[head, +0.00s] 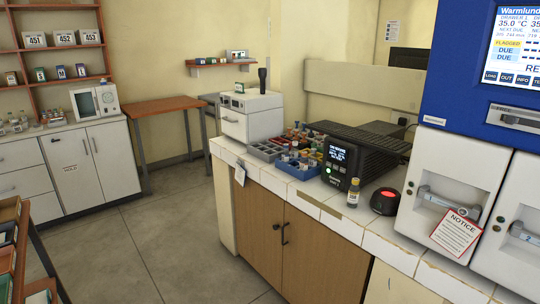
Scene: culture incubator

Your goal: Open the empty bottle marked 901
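A small bottle (353,194) with a yellowish cap and a pale label stands upright on the white tiled counter (322,204), in front of a black device. Its label is too small to read. Several small bottles with coloured caps stand in a blue tray (297,172) and a grey tray (264,151) further back on the counter. I cannot read the number 901 on any of them. Neither of my grippers is in view.
The black device (345,156) has a lit display. A black dome with a red light (385,201) sits right of the bottle. The blue cabinet (459,88) and its white doors (459,188) stand at right. A wooden rack (15,245) is at lower left; the floor (170,240) between is clear.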

